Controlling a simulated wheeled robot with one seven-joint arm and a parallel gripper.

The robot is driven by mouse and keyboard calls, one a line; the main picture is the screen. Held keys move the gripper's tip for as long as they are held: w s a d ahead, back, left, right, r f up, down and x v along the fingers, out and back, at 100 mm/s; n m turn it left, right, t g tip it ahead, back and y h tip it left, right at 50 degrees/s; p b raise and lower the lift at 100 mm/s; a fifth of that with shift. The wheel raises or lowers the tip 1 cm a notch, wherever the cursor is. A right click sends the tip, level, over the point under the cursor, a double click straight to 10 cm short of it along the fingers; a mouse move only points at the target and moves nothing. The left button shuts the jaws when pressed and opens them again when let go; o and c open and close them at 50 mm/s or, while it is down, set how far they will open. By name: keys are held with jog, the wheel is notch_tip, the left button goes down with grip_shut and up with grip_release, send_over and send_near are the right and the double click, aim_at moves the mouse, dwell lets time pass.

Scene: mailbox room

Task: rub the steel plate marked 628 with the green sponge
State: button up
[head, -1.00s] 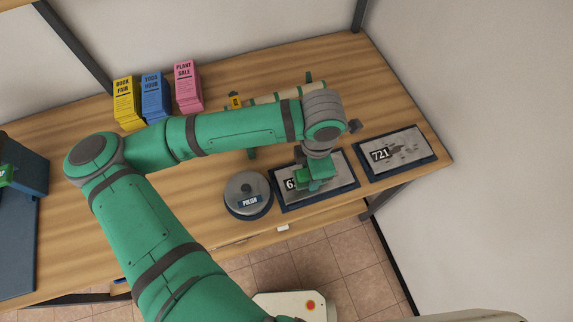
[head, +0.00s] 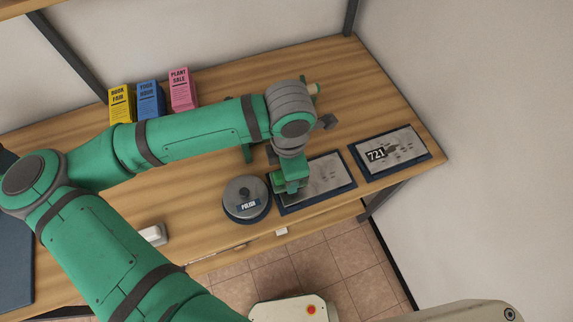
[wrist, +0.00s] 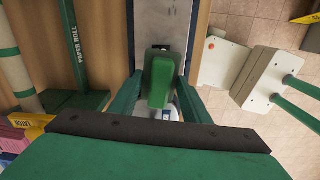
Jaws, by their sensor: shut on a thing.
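My gripper (wrist: 160,100) is shut on the green sponge (wrist: 160,78), which hangs between its two fingers in the wrist view. The middle steel plate (head: 328,177) lies on a dark blue base; my gripper is over its left end, and its number is hidden now. The wrist view shows the bare plate (wrist: 163,22) beyond the sponge. The sponge appears down at the plate, but I cannot tell for certain whether it touches. Another steel plate, marked 721 (head: 402,145), lies to the right.
A round tin labelled POLISH (head: 246,198) stands close to the left of the middle plate. Yellow (head: 120,104), blue (head: 151,98) and pink (head: 182,88) stacks stand at the back. A roll and green stand (wrist: 70,55) lie behind the plate. The table's front edge is near.

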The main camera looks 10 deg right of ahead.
jog(key=shift+r, duration=1.9)
jog(key=shift+d, duration=0.15)
